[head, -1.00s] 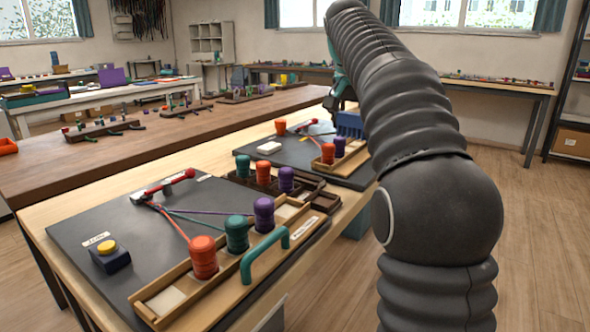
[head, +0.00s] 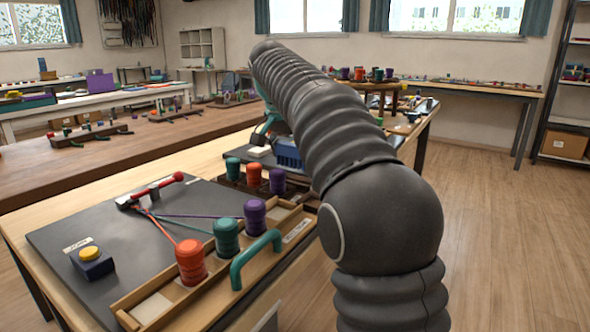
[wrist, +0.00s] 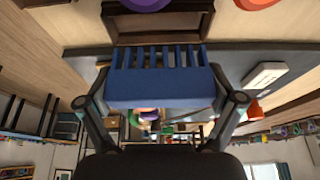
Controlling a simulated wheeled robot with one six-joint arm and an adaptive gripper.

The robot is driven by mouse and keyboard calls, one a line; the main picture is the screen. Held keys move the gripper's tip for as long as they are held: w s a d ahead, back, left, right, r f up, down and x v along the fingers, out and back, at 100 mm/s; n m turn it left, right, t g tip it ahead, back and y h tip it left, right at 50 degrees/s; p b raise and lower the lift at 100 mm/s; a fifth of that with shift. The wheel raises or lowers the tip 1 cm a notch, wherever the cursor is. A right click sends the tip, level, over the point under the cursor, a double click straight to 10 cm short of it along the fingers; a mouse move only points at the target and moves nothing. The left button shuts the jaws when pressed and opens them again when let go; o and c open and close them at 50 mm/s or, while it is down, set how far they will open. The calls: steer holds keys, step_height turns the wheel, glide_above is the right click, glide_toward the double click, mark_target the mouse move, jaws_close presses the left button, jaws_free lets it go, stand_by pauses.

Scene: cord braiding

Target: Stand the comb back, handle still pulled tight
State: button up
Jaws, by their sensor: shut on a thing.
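My gripper (wrist: 165,108) is shut on the blue comb (wrist: 160,90), which spans between its two fingers with its teeth toward the dark brown tray (wrist: 160,30). In the head view the comb (head: 287,153) shows as a blue patch behind the near board's bobbins, partly hidden by my arm. A teal pull handle (head: 256,256) stands on the wooden bobbin rack (head: 213,280). Orange (head: 190,262), teal (head: 227,237) and purple (head: 255,217) bobbins stand in the rack. Their cords run, looking straight, to a red-handled clamp (head: 150,191).
A blue box with a yellow button (head: 91,262) sits at the near board's left. Teal, orange and purple bobbins (head: 254,178) stand just behind the rack. A white block (wrist: 265,75) lies beside the comb. Wooden floor (head: 480,250) to the right is clear.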

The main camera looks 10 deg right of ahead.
mark_target(294, 167)
steer(key=shift+f+b, duration=0.35)
steer(key=shift+f, duration=1.4)
steer(key=shift+f, duration=0.25)
steer(key=o, duration=0.9)
steer(key=shift+s+r, duration=0.1)
steer(key=shift+r, duration=0.6)
steer(key=p+v, duration=0.3)
steer(key=v, duration=0.8)
steer(key=shift+a, duration=0.1)
steer(key=shift+s, duration=0.1)
